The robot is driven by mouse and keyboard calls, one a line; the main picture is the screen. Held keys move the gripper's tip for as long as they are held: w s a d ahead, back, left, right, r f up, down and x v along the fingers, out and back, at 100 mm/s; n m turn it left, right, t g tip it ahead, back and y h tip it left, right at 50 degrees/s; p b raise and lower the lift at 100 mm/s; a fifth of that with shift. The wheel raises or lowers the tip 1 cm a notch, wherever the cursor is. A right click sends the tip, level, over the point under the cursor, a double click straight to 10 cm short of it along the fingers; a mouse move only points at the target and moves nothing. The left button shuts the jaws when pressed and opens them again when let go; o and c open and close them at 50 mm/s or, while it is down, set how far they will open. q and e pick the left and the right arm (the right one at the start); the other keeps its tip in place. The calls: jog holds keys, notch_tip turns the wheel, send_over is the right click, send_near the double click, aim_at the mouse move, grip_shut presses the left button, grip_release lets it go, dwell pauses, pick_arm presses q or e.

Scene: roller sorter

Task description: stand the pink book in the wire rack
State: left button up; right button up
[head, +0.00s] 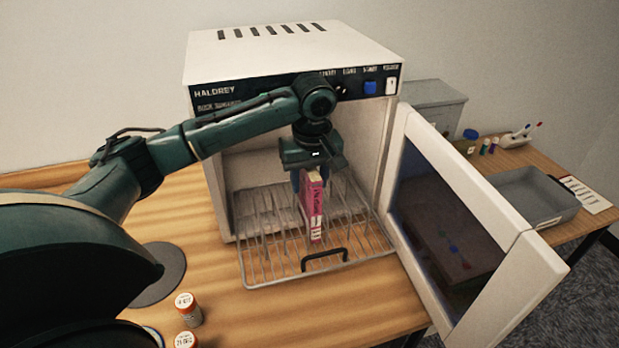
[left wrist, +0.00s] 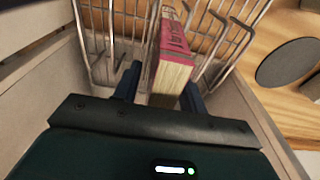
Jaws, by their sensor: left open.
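The pink book (head: 313,212) stands upright in the wire rack (head: 262,268), between its wires, in the open white cabinet. Its spine faces the front, with a pale label low down. My left gripper (head: 310,178) is above the book, pointing down, with its fingers open on either side of the book's top end. In the left wrist view the book (left wrist: 173,50) lies between the two open blue fingers (left wrist: 160,88), with rack wires (left wrist: 100,45) on both sides. The book's foot is partly hidden by the wires. My right gripper is not in view.
The cabinet (head: 300,50) has its door (head: 490,235) swung open to the right. The rack sticks out at the front, with a black handle (head: 324,259). Small jars (head: 188,310) and a dark round pad (head: 160,275) are at front left. A grey tray (head: 525,196) is at right.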

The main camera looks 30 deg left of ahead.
pick_arm(q)
jog(key=r, duration=0.7)
jog(key=d+r, duration=0.1)
jog(key=r, duration=0.2)
jog(key=shift+s+r, duration=0.3)
jog(key=shift+s, duration=0.05)
jog(key=shift+s+r, duration=0.1)
jog(key=shift+r, duration=0.7)
